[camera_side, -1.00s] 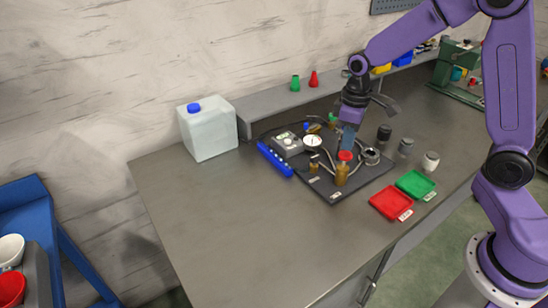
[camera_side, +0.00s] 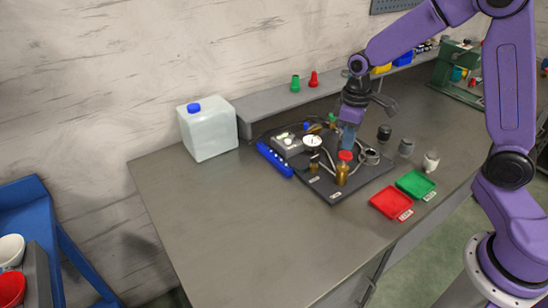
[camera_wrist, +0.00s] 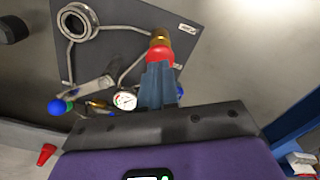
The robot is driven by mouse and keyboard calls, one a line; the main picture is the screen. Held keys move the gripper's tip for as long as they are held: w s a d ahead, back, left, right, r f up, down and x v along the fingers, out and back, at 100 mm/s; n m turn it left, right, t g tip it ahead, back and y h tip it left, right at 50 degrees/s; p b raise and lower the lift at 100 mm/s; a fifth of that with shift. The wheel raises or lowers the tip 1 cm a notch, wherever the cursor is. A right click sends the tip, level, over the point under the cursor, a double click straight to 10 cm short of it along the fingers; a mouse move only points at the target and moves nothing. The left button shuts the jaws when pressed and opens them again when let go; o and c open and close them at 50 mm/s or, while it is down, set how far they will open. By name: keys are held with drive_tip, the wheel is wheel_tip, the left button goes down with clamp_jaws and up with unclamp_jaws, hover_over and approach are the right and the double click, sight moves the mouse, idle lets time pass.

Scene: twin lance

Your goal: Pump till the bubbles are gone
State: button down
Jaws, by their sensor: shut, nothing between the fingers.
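My gripper (camera_side: 348,148) is shut and empty, pointing down at the red cap (camera_side: 345,156) of an amber pump cylinder (camera_side: 342,174) on the dark board (camera_side: 330,197). In the wrist view the closed blue fingers (camera_wrist: 159,68) end right at the red cap (camera_wrist: 158,54), with the brass-coloured part (camera_wrist: 160,36) beyond it. They look in contact or very close; I cannot tell which. A round white gauge (camera_side: 312,142) stands at the back, and shows in the wrist view (camera_wrist: 125,100). A metal ring fitting (camera_side: 370,156) sits right of the cylinder. No bubbles can be made out.
A red tray (camera_side: 390,203) and a green tray (camera_side: 415,184) lie at the board's right. A blue strip (camera_side: 274,160) and a white jug (camera_side: 207,130) are to the left. The front-left bench is clear.

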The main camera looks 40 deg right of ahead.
sight(346, 153)
drive_tip(key=shift+f, duration=0.2)
idle(0.5)
drive_tip(key=shift+f, duration=1.8)
drive_tip(key=shift+r, duration=2.3)
wheel_tip(346, 153, up, 6)
drive_tip(key=shift+f, duration=3.3)
